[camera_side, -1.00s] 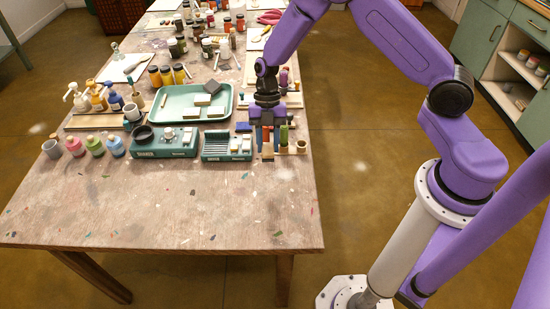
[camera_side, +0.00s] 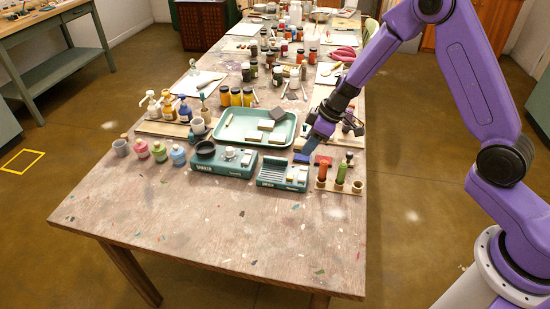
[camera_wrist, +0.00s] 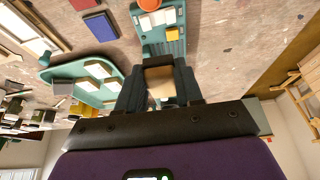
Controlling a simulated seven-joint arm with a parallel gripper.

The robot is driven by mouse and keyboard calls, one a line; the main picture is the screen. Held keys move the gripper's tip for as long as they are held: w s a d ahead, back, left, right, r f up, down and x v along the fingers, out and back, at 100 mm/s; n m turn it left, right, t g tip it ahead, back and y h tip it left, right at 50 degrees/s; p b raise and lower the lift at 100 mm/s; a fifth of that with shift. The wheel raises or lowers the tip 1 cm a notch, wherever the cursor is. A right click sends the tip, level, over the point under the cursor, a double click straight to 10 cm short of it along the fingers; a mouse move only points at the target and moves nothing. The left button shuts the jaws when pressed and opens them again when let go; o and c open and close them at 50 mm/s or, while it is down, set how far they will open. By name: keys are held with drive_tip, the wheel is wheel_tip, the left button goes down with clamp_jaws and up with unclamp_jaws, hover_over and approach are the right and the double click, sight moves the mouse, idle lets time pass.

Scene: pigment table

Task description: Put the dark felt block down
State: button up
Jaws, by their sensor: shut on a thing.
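My gripper (camera_side: 306,149) is tilted above the right side of the table, beside the tray. Paler cream blocks (camera_side: 265,125) lie in the same tray.
Teal holders (camera_side: 283,173) stand in front of the tray, and a rack with a green and a red cylinder (camera_side: 341,174) stands to their right. A blue block (camera_wrist: 101,27) and a red block (camera_wrist: 83,4) lie nearby. The table's front (camera_side: 210,230) is clear.

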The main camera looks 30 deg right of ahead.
drive_tip(key=w+f, duration=0.3)
drive_tip(key=w, duration=0.1)
drive_tip(key=w+a+f, duration=0.1)
drive_tip(key=w+f, duration=0.2)
drive_tip(key=w, duration=0.1)
drive_tip(key=w+a+f, duration=0.1)
drive_tip(key=w+f, duration=0.2)
drive_tip(key=w, duration=0.1)
drive_tip(key=shift+w+f, duration=0.1)
drive_tip(key=shift+w, duration=0.25)
drive_tip(key=shift+w+f, duration=0.1)
drive_tip(key=shift+f, duration=0.05)
drive_tip(key=shift+w+f, duration=0.1)
drive_tip(key=shift+f, duration=1.5)
drive_tip(key=shift+f, duration=0.35)
drive_tip(key=o, duration=0.7)
drive_tip(key=shift+f, duration=0.1)
drive_tip(key=shift+r, duration=0.25)
drive_tip(key=shift+v, duration=6.2)
